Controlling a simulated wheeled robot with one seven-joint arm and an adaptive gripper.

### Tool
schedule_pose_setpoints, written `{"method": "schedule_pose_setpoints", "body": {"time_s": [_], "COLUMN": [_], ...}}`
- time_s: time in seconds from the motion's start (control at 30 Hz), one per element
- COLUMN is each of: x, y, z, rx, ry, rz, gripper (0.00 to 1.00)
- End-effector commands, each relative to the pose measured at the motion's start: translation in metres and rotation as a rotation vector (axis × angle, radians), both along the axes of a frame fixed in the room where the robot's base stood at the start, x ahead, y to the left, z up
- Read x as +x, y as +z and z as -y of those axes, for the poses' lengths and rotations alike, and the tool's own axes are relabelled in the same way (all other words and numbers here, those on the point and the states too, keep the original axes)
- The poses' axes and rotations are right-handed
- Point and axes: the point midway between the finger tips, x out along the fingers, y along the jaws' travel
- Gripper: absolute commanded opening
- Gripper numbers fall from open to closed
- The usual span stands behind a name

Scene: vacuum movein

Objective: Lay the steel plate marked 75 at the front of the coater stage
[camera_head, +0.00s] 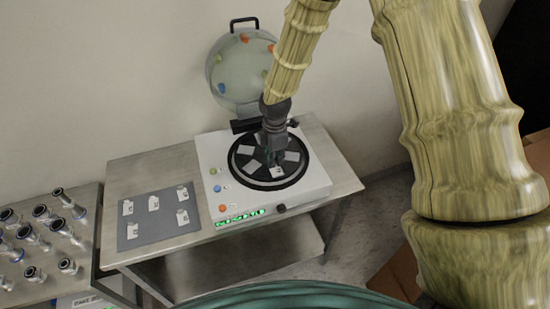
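The coater stage is a round black disc (240,170) on a white machine, with several grey plates lying around it. A small plate with a white label (277,173) is at the front of the disc, just under my gripper (279,162). The label's number is too small to read. My gripper points down over the disc, its fingertips at or close to this plate. I cannot tell whether they touch it or grip it. Several more labelled plates, such as the one at the right (182,217), lie on a grey mat (158,223) to the left. Their marks are not legible.
A domed glass lid (232,80) with coloured knobs stands open behind the disc. Coloured buttons and a green display (240,216) are on the white machine (310,190). Several metal fittings (45,212) stand on another table at the left.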

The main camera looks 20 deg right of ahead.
Motion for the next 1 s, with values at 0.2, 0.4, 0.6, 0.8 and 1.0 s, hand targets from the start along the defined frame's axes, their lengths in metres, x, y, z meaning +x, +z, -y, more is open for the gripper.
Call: {"method": "schedule_pose_setpoints", "body": {"time_s": [0.2,0.4,0.6,0.8,1.0], "x": [0.0,0.0,0.001,0.001,0.001], "y": [0.0,0.001,0.011,0.033,0.058], "z": [0.0,0.0,0.0,0.0,0.0], "rx": [0.0,0.0,0.001,0.001,0.001], "ry": [0.0,-0.001,-0.001,-0.001,-0.001], "rz": [0.0,0.0,0.001,0.004,0.003], "gripper": [0.27,0.27,0.27,0.27,0.27]}}
